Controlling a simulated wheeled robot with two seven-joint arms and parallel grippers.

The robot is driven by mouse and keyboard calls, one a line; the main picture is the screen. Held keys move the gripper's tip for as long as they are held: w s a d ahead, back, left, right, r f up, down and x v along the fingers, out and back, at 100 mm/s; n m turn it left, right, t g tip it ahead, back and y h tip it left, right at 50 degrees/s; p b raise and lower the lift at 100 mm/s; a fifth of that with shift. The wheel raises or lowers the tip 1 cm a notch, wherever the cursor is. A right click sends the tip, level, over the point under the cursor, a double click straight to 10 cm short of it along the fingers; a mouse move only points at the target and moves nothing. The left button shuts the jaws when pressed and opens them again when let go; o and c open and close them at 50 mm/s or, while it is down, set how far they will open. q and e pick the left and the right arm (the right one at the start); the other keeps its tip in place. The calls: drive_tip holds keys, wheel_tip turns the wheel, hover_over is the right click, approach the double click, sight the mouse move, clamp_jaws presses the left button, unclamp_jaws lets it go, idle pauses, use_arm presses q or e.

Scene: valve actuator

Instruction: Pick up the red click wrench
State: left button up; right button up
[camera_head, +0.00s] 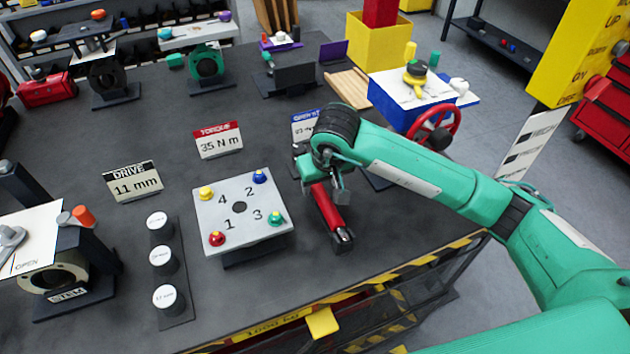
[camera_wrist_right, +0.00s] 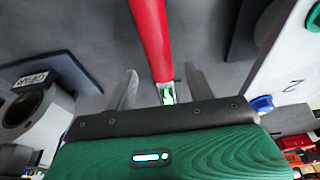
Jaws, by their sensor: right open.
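The red click wrench (camera_head: 327,208) lies on the dark table, right of the numbered plate, with its dark end toward the table's front edge. My right gripper (camera_head: 325,186) is over its upper part, and the arm hides the far end. In the right wrist view, the red handle (camera_wrist_right: 149,38) runs from the top edge down between the two open fingers of the gripper (camera_wrist_right: 159,80). A metal section with a small green display sits between the fingers. Contact with the fingers cannot be told. My left gripper is not in view.
The numbered plate (camera_head: 222,226) with coloured knobs stands close left of the wrench. A red handwheel (camera_head: 435,124) is to the right, behind my arm. Signs (camera_head: 218,140) and white-topped sockets (camera_head: 162,258) stand to the left. The striped table edge (camera_head: 400,275) is in front.

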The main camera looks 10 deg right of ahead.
drive_tip(key=shift+x, duration=1.35)
drive_tip(key=shift+a, duration=0.1)
drive_tip(key=c, duration=1)
drive_tip(key=shift+r, duration=0.1)
clamp_jaws()
drive_tip(key=shift+r, duration=0.15)
